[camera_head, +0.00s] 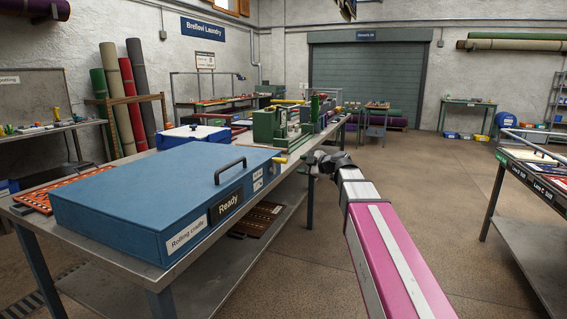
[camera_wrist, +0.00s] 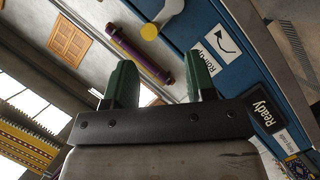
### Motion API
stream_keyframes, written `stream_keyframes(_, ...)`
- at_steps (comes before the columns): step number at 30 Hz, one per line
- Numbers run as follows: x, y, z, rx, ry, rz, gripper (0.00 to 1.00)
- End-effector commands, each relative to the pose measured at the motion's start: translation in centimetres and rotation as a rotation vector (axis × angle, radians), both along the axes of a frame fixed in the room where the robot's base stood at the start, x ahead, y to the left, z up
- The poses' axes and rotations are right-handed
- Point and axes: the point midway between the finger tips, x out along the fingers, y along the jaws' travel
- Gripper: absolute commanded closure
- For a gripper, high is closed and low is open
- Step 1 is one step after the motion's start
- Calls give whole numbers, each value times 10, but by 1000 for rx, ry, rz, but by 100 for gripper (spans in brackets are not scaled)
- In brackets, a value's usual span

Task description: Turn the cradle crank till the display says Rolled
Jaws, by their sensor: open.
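The rolling cradle (camera_head: 150,200) is a large blue box on the near bench. Its display (camera_head: 230,201) reads "Ready", and the display also shows in the wrist view (camera_wrist: 265,108). A crank with a yellow knob (camera_head: 281,160) sticks out at the cradle's far right corner. In the wrist view the yellow crank knob (camera_wrist: 149,32) and its pale arm stand out from the blue face, beside a label with a curved arrow (camera_wrist: 222,45). My gripper (camera_head: 312,159) is just right of the knob. In the wrist view its green fingers (camera_wrist: 160,78) are apart and empty, with the knob beyond them.
A black handle (camera_head: 231,170) rises from the cradle's lid. Green machinery (camera_head: 275,123) and a blue-and-white box (camera_head: 191,136) stand farther along the bench (camera_head: 135,268). Another bench (camera_head: 520,225) stands at the right. The floor between (camera_head: 445,190) is clear.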

Motion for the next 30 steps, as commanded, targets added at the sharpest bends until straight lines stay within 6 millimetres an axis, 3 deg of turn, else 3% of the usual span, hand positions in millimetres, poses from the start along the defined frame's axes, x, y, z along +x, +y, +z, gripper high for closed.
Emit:
stream_keyframes(5,7,5,15,-6,-67,14,49)
stream_keyframes(21,59,69,-3,-6,-66,14,49)
stream_keyframes(30,70,84,-8,-7,-66,13,49)
